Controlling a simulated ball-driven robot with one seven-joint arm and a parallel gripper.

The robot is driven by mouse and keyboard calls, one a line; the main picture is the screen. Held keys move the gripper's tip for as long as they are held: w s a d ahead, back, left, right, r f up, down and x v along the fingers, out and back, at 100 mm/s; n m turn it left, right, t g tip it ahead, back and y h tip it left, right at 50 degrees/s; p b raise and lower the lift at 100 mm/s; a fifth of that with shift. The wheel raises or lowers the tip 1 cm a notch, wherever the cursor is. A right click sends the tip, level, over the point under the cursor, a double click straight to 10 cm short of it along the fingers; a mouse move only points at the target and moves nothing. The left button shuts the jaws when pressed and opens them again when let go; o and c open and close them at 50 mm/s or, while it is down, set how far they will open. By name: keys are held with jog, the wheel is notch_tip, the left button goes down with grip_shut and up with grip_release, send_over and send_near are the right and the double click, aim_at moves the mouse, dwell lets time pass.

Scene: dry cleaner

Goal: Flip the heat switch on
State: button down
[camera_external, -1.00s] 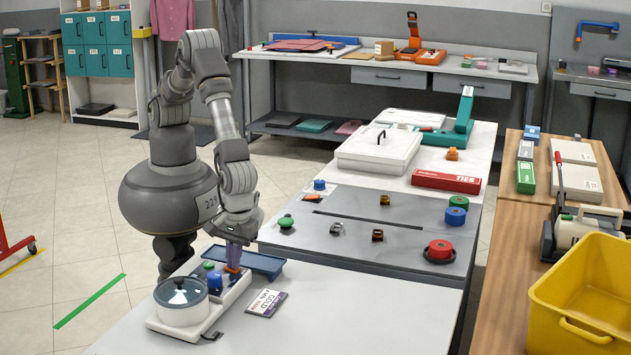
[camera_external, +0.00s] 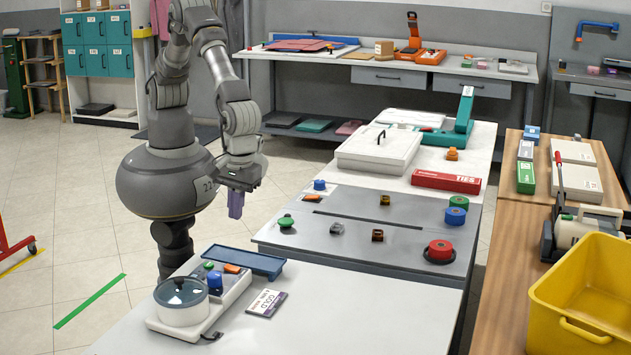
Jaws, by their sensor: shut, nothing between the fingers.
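A small appliance (camera_external: 237,288) with a lidded glass-topped pot (camera_external: 181,300) stands on the near white table. An orange switch (camera_external: 232,268) sits at the far end of its top, beside a blue knob (camera_external: 215,281) and a green button (camera_external: 208,265). No heat label is readable, and the switch's tilt is too small to tell. My gripper (camera_external: 236,212) points down with purple fingers closed together and empty. It hangs in the air above the switch, clear of it.
A blue tray (camera_external: 246,262) lies just behind the appliance, and a "COLD" card (camera_external: 266,303) lies to its right. A grey panel (camera_external: 350,255) with knobs and another orange switch (camera_external: 312,197) is farther right. The near table's right half is clear.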

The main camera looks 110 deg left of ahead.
aim_at(227, 265)
jog(key=shift+r, duration=0.35)
jog(key=shift+f, duration=0.1)
jog(key=s+f+b, duration=0.1)
jog(key=f+b, duration=0.2)
jog(key=f, duration=0.1)
jog(key=s+f+b, duration=0.1)
jog(key=f+b, duration=0.2)
jog(key=f, duration=0.2)
jog(key=s+f+b, duration=0.1)
jog(key=f+b, duration=0.2)
jog(key=f, duration=0.1)
jog(key=shift+f, duration=0.2)
jog(key=shift+f+b, duration=0.1)
jog(key=shift+b, duration=0.2)
